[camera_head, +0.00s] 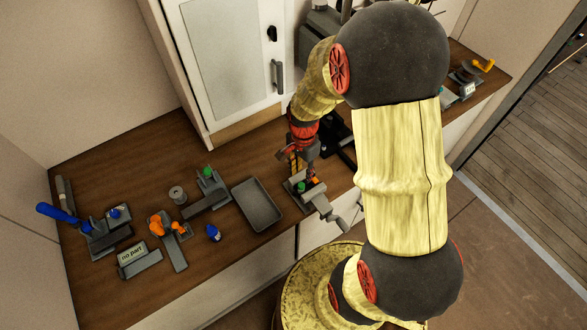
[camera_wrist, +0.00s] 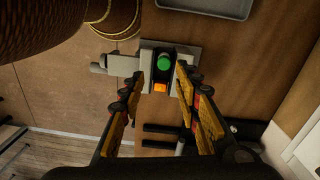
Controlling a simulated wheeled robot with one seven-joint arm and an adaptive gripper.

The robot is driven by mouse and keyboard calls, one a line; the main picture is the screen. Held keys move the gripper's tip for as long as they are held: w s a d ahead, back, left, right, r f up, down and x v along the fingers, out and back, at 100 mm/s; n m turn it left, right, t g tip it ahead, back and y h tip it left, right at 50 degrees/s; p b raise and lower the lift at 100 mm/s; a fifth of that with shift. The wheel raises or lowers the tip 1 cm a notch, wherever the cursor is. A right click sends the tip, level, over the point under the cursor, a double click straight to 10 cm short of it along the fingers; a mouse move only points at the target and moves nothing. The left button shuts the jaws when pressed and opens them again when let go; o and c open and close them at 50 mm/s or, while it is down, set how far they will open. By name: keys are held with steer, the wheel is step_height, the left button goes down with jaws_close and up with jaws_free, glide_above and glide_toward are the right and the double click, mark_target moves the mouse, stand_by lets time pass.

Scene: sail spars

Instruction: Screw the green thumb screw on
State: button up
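A round green part (camera_wrist: 165,62), which looks like a green thumb screw, sits in a dark slot of a grey metal fixture (camera_wrist: 191,54). An orange piece (camera_wrist: 160,87) is beside it. In the head view the green part (camera_head: 301,186) is just below my gripper (camera_head: 298,166). My gripper (camera_wrist: 160,78) is open in the wrist view, its two fingers apart on either side of the slot with nothing between the tips. Whether the fingers touch the fixture cannot be told. Another green knob (camera_head: 208,171) stands on a grey fixture (camera_head: 206,201) further left.
A grey tray (camera_head: 257,204) lies left of the near fixture. Blue-handled (camera_head: 63,215) and orange-knobbed (camera_head: 168,228) fixtures, a blue part (camera_head: 213,233) and a "no part" block (camera_head: 138,263) stand further left. A tall cabinet (camera_head: 225,60) bounds the back.

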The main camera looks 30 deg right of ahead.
mark_target(301, 185)
steer(key=shift+w+d+f+m, duration=0.1)
steer(key=shift+w+d+m, duration=0.05)
steer(key=shift+m, duration=0.35)
steer(key=shift+w+d+m, duration=0.1)
steer(key=shift+w+m, duration=0.05)
steer(key=shift+m, duration=0.35)
step_height(301, 185, down, 9)
steer(key=b, duration=0.6)
steer(key=shift+f+b, duration=0.15)
steer(key=shift+b, duration=0.15)
steer(key=shift+r+p, duration=0.3)
steer(key=shift+r, duration=0.05)
steer(key=shift+c, duration=0.7)
jaws_close()
